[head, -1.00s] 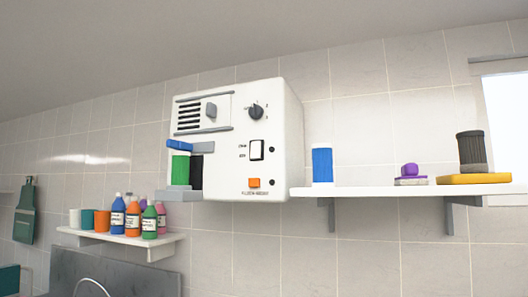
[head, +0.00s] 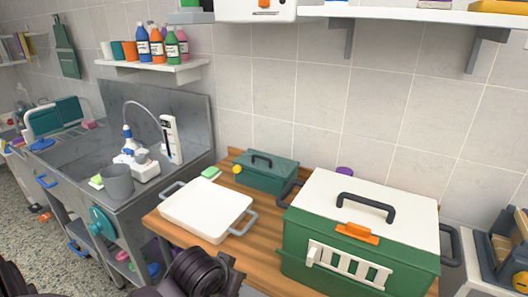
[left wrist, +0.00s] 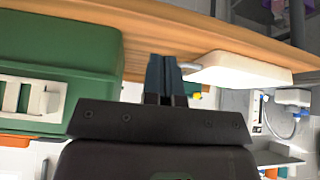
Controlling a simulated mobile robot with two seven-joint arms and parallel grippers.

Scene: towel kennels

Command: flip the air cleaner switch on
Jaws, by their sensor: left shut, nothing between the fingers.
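The air cleaner is a white wall box (head: 240,11), cut off by the top edge of the head view. Only its bottom strip with part of an orange button (head: 264,3) shows; its rocker switch is out of the picture. My left gripper (left wrist: 166,66) shows in the left wrist view with its dark fingers together and nothing between them. It is in front of the wooden counter, well away from the air cleaner. Dark links of my arm show at the bottom left of the head view. My right gripper is in neither current view.
A green carrier with a white lid (head: 372,200), a white tray (head: 206,205) and a teal box (head: 265,170) stand on the wooden counter (head: 267,240). A shelf of bottles (head: 155,70) hangs left, above a sink. Another white shelf (head: 400,14) is at upper right.

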